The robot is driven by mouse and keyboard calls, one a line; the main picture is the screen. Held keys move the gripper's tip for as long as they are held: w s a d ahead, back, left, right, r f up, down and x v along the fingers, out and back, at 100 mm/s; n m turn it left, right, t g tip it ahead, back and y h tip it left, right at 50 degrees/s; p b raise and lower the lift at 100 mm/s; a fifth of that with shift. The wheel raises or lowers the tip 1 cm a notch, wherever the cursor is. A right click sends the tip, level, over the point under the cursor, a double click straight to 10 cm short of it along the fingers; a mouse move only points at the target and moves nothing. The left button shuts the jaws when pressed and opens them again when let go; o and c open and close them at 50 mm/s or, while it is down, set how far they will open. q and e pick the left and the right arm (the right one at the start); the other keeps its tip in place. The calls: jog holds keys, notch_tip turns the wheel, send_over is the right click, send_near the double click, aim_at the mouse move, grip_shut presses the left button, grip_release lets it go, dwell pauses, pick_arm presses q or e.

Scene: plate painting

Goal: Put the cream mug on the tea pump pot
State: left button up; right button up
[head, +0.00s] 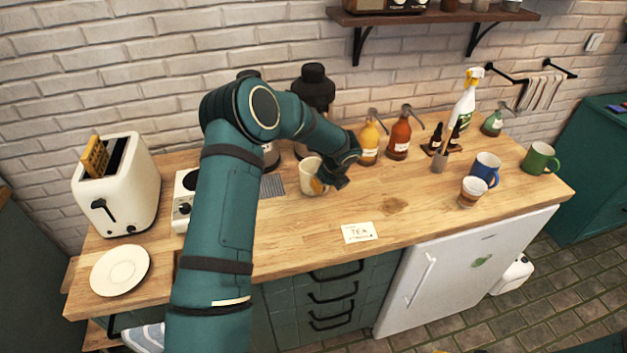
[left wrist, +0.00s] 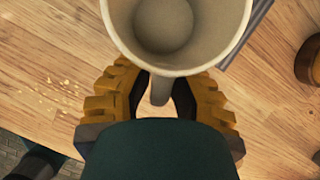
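The cream mug (head: 308,172) is upright at the middle of the wooden counter, in front of the dark pots. In the left wrist view the mug (left wrist: 190,60) shows from above, empty, its handle towards me. My left gripper (head: 320,186) is at the mug's right front side. I cannot tell if the mug touches the counter. A dark pump pot (head: 314,88) stands behind my left arm; a second one is mostly hidden by it. Their labels are hidden. My right gripper is not in view.
A card reading TEA (head: 359,232) lies near the front edge. A yellow bottle (head: 369,143) and a red-brown bottle (head: 399,140) stand right of my gripper. A grey grille (head: 271,186) lies left of the mug. A toaster (head: 118,185) is at left.

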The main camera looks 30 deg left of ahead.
pick_arm(q)
grip_shut()
jog(key=shift+r, duration=0.1)
